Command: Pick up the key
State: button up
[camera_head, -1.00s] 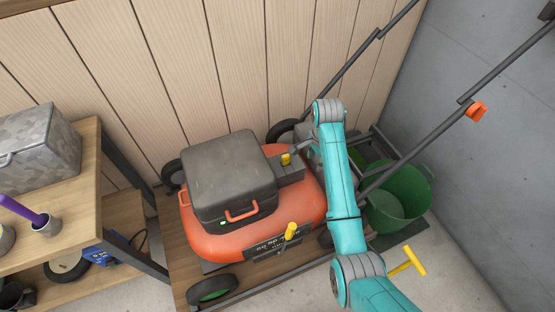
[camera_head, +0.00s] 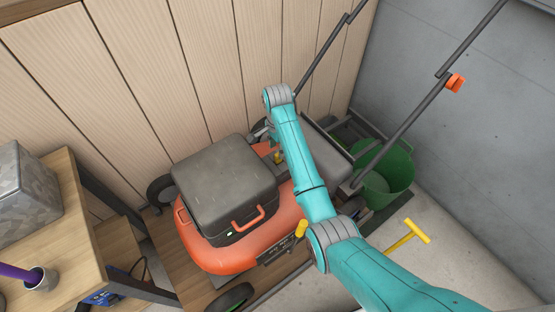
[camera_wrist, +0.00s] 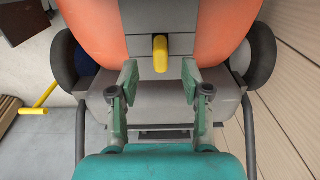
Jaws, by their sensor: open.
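A small yellow piece (camera_wrist: 160,54), which looks like the key, stands on a grey panel of the orange mower (camera_wrist: 100,25). In the wrist view it sits just beyond and between the two green fingertips of my gripper (camera_wrist: 160,76). The fingers are apart with nothing between them. In the head view the yellow piece (camera_head: 277,157) shows beside my arm, next to the dark engine cover (camera_head: 222,180) of the mower (camera_head: 225,258). My gripper is largely hidden by my arm in the head view.
Another yellow knob (camera_head: 300,229) is on the mower's side. A yellow T-handle (camera_head: 410,236) and a green bucket (camera_head: 387,175) stand to the right. The mower's bars rise beside my arm. A wooden bench (camera_head: 70,235) is at left, and a plank wall (camera_head: 190,70) behind.

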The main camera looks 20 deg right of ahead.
aim_at(278, 160)
jog(key=f, duration=0.5)
jog(key=shift+w+d, duration=0.1)
jog(key=shift+d, duration=0.1)
grip_shut()
